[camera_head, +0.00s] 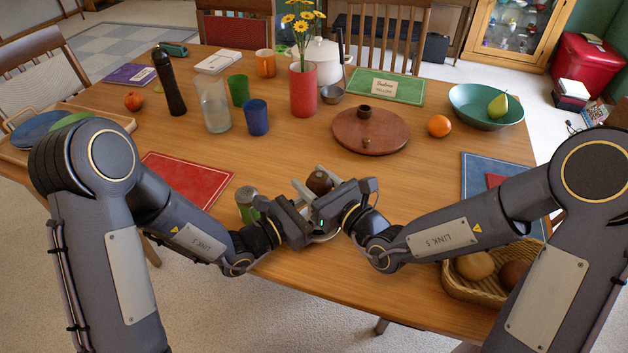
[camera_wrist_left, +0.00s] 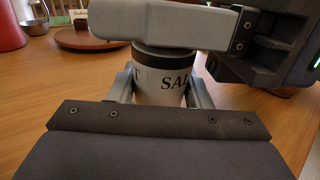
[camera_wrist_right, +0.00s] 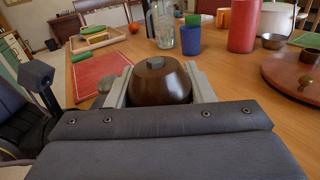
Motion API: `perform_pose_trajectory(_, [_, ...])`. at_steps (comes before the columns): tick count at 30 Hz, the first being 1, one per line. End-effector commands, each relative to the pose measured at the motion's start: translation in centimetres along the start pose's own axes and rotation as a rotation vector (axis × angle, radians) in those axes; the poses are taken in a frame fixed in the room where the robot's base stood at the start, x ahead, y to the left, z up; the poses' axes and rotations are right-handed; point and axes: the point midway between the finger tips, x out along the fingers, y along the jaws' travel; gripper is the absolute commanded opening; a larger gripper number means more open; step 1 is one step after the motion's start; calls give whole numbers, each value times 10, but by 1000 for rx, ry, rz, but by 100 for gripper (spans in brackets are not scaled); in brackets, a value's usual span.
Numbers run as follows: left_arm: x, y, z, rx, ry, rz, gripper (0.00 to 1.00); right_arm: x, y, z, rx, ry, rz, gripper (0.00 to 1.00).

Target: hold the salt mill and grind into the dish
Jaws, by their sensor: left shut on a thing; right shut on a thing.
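The salt mill has a dark brown rounded top (camera_head: 319,181) and a pale body with black "SAL" lettering (camera_wrist_left: 165,91). My left gripper (camera_wrist_left: 158,88) is shut around the lettered body. My right gripper (camera_wrist_right: 160,88) is shut on the brown top, which has a small grey cap. The mill looks upright at the near middle of the table. Both grippers hide most of it in the head view. A pale rim (camera_head: 326,238) shows below the grippers and seems to be the dish; its inside is hidden.
A green jar with a greyish lid (camera_head: 247,203) stands close to my left gripper. A red mat (camera_head: 188,181) lies to the left. A round brown board (camera_head: 371,135) and an orange (camera_head: 439,126) are behind. A bread basket (camera_head: 470,288) sits under my right arm.

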Motion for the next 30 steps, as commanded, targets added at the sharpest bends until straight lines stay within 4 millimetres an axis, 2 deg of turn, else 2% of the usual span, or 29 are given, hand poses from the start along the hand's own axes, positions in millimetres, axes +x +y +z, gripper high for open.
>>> perform_pose_trajectory(2, [0,-1,-2,0,5,-2,14,1,1,2,-4,-6,3,25])
perform_pose_trajectory(3, [0,-1,-2,0,6,-2,14,1,1,2,-4,-6,3,49])
perform_pose_trajectory(8, [0,-1,-2,-1,5,-1,14,0,1,1,-3,-4,2,69])
perform_pose_trajectory(16, [0,0,-1,-2,4,0,14,0,0,0,-1,-1,1,69])
perform_pose_trajectory(20, [0,0,-1,-2,4,0,14,-9,-1,0,-1,0,-1,69])
perform_pose_trajectory(23, [0,0,-1,-1,4,0,14,-25,-1,0,-2,0,-2,69])
perform_pose_trajectory(30, [0,0,-1,-1,4,1,14,-77,-2,0,-4,-1,-3,69])
